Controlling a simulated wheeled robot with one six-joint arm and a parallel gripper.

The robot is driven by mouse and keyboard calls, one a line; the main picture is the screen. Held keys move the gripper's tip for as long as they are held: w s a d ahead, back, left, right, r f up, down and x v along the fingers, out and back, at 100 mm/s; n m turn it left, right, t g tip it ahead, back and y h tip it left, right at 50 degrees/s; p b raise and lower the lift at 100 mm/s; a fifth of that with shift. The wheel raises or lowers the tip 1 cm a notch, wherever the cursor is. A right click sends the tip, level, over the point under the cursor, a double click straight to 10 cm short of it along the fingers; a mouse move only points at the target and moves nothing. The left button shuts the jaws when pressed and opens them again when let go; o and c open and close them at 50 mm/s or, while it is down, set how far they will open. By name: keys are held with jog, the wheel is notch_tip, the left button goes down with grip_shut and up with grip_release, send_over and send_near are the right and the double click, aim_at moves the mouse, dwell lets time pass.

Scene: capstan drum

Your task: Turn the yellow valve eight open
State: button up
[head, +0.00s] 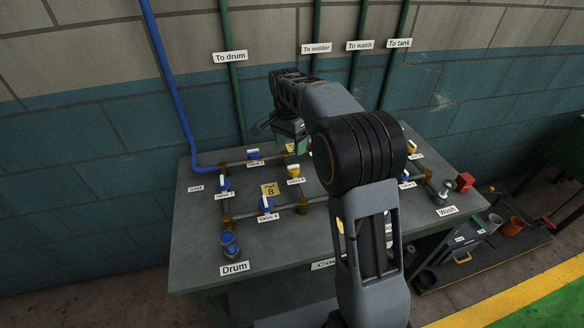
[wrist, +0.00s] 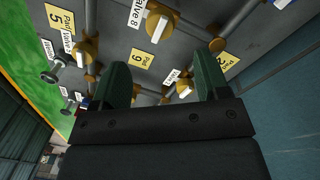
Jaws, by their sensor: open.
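The yellow valve eight (wrist: 160,22) shows at the top of the wrist view, beside its "Valve 8" label. It has a round yellow body and a white bar handle, which lies slanted in that view. In the head view, a yellow valve (head: 293,170) with a white handle on the bench seems to be the same one; its label is too small to read surely. My gripper (wrist: 161,72) is open, with two green fingers apart and nothing between them. It also shows in the head view (head: 292,130), above the back of the bench. It does not touch valve eight.
Another yellow valve (wrist: 184,88) sits near the right finger in the wrist view, and one (wrist: 88,50) is at left. Blue valves (head: 265,204) and pipes cover the grey bench (head: 300,250). The wall with vertical pipes (head: 234,85) stands close behind. My arm hides the bench's middle.

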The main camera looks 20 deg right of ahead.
aim_at(292, 166)
jog(key=f, duration=0.9)
jog(key=shift+s+d, duration=0.2)
jog(key=shift+s, duration=0.1)
jog(key=c, duration=0.9)
